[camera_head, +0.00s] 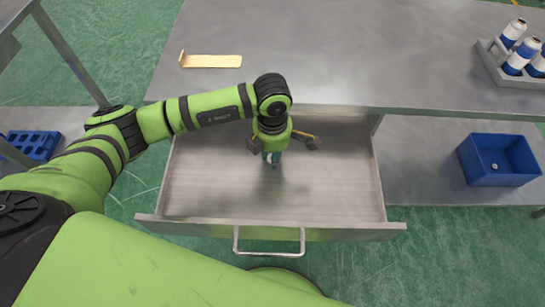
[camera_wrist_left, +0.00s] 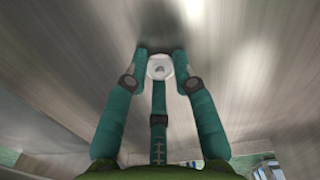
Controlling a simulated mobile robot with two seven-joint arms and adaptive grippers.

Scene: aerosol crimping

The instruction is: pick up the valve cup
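The valve cup (camera_wrist_left: 159,67) is a small pale ring with a dark centre in the left wrist view. It sits between the tips of my left gripper's teal fingers (camera_wrist_left: 160,73), two from the sides and one from below. The tips lie against its rim, and the gripper looks shut on it. In the head view my left gripper (camera_head: 271,158) points down into the open drawer (camera_head: 330,190), low over its floor. The cup is hidden there by the gripper. My right gripper is not in view.
The drawer's walls and front handle (camera_head: 269,252) surround the gripper. The grey worktop (camera_head: 330,50) overhangs behind, with a golden plate (camera_head: 212,61) and a rack of cans (camera_head: 496,66). A blue bin (camera_head: 499,182) with a small round thing stands right. A blue tray (camera_head: 34,141) lies left.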

